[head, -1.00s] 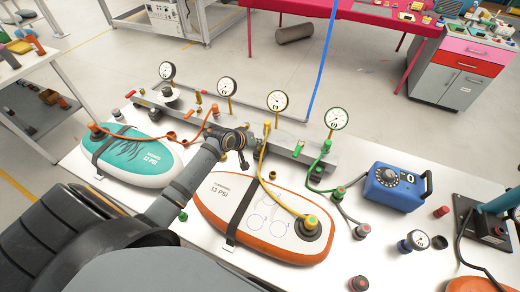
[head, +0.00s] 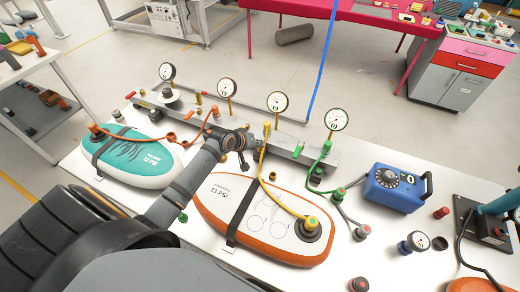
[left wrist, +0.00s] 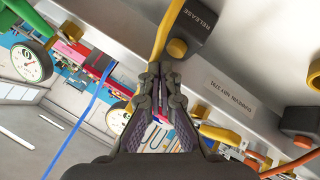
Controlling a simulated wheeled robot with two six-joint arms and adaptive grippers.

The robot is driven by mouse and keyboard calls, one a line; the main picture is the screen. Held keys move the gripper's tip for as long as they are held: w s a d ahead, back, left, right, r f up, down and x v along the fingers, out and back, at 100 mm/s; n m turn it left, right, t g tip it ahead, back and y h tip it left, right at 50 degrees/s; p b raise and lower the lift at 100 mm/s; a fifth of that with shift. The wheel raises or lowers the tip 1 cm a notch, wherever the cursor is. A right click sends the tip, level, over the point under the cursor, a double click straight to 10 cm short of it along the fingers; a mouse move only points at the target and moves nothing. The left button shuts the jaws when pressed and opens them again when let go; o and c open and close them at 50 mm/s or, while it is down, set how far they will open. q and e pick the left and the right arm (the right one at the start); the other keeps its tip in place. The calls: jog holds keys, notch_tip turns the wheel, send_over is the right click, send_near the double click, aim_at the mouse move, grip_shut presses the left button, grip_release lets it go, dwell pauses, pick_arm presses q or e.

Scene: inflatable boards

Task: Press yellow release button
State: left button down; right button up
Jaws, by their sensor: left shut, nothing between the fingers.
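The yellow release button (left wrist: 177,47) shows in the left wrist view on a dark block (left wrist: 190,28) marked RELEASE, beside a yellow hose (left wrist: 166,30). My left gripper (left wrist: 160,68) is shut and empty, its fingertips just below and left of the button in that picture. I cannot tell whether they touch it. In the head view my left gripper (head: 243,145) is over the metal manifold rail (head: 320,160), close to the yellow hose (head: 262,165). I cannot make out the button there; the gripper may cover it. My right gripper is not in view.
Several gauges (head: 277,101) stand along the rail. A teal board (head: 140,150) and an orange-edged white board (head: 225,190) lie in front, with hoses across them. A blue dial box (head: 393,188) and a small loose gauge (head: 416,240) are to the right.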

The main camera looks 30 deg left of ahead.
aim_at(258, 151)
pick_arm(q)
jog(key=shift+f, duration=0.1)
jog(key=shift+f, duration=0.35)
jog(key=shift+f, duration=0.55)
dwell(0.7)
jog(key=shift+r, duration=0.1)
jog(key=shift+r+p, duration=0.85)
jog(key=shift+p, duration=0.1)
jog(key=shift+r, duration=0.1)
notch_tip(258, 151, up, 5)
jog(key=p, duration=0.5)
